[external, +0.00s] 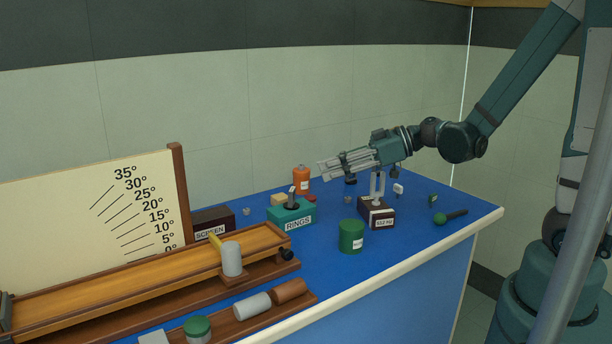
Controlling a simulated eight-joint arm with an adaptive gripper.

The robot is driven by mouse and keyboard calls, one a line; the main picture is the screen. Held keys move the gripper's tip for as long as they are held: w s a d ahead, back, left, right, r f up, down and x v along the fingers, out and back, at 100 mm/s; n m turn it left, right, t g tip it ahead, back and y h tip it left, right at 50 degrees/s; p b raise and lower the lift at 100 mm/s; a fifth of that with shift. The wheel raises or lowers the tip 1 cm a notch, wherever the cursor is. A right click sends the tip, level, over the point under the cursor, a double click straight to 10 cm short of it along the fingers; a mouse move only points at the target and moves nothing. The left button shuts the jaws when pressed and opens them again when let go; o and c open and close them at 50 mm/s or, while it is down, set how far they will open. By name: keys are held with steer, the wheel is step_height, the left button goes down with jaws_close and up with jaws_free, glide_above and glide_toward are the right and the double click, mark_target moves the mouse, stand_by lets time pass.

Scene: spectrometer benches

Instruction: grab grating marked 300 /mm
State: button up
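No marking reading 300 /mm can be made out, so I cannot tell which thing is that grating. A small white piece (398,189) stands on the blue bench top (320,278), right of the dark labelled box; any marking on it is too small to read. My gripper (322,171) is above the back of the bench, pointing left, near the orange bottle in the picture. Its silver fingers lie nearly side-on to the camera, so whether they are open or shut is unclear. No held object can be made out.
The dark box (376,221) with a pale upright stands below my arm. Nearby are a green jar (351,237), a teal RINGS box (290,216), an orange bottle (301,180) and a green-ended tool (450,217). A wooden rail (130,275) and angle board (80,215) fill the left.

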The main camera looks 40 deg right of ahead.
steer(key=w+d+f+n+g+h+p, duration=0.2)
steer(key=w+d+n+g+h+p, duration=0.45)
steer(key=w+d, duration=0.95)
steer(key=w+d+r+n+g+h+p, duration=0.1)
steer(key=w+d+r+h+p, duration=0.15)
steer(key=d, duration=0.85)
steer(key=w+d+r+n+g+h+p, duration=0.15)
steer(key=d+h+p, duration=0.25)
steer(key=d, duration=0.8)
steer(key=shift+m+t, duration=0.3)
steer(key=shift+m, duration=0.1)
steer(key=f, duration=0.7)
steer(key=shift+w+d, duration=0.15)
steer(key=shift+w, duration=0.25)
steer(key=shift+f, duration=0.55)
steer(key=shift+d+f+b, duration=0.2)
steer(key=shift+f+b, duration=0.1)
steer(key=shift+f, duration=1)
